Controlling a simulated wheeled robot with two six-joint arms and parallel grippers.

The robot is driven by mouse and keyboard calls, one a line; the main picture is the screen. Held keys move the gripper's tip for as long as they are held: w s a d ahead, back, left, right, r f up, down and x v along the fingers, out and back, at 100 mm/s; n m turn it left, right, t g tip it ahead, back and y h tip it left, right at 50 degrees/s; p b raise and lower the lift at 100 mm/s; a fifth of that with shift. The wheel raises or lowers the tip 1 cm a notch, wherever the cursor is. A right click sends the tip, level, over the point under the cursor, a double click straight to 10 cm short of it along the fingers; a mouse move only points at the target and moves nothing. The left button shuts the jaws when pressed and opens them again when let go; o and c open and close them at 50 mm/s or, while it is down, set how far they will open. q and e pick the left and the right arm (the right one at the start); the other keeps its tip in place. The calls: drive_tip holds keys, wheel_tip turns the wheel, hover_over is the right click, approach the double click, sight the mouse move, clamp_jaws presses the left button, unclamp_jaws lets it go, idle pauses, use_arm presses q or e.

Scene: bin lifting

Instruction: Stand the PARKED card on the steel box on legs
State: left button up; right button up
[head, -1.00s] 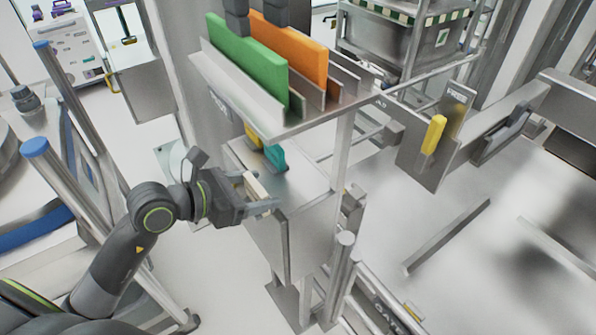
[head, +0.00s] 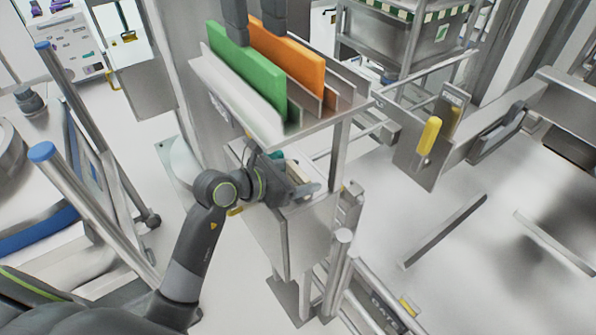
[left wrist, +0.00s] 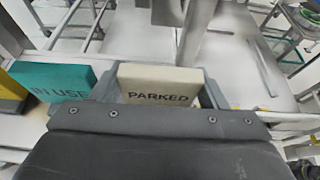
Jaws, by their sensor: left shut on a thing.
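The PARKED card (left wrist: 158,82), a cream block with dark lettering, is between the fingers of my left gripper (left wrist: 160,92) in the left wrist view. The gripper is shut on it. In the head view my left gripper (head: 304,188) is over the top of the steel box on legs (head: 302,238), below the rack shelf. The card is mostly hidden there, and I cannot tell whether it touches the box. A teal IN USE card (left wrist: 55,82) is left of the held card, with a yellow block (left wrist: 12,92) beyond it.
A steel shelf (head: 325,112) with a green board (head: 245,70) and an orange board (head: 288,58) overhangs the box. Steel posts (head: 343,250) stand at its front right. A blue-capped rail (head: 85,200) is at left.

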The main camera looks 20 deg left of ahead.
use_arm(q)
drive_tip(key=shift+s+a, duration=0.1)
drive_tip(key=shift+f, duration=0.15)
drive_tip(key=o, duration=0.7)
drive_tip(key=shift+o, duration=0.2)
drive_tip(key=shift+a+r, duration=0.1)
drive_tip(key=shift+r, duration=0.1)
drive_tip(key=b+v, duration=0.1)
drive_tip(key=v, duration=1)
drive_tip(key=shift+s+a, duration=0.2)
drive_tip(key=shift+s, duration=0.15)
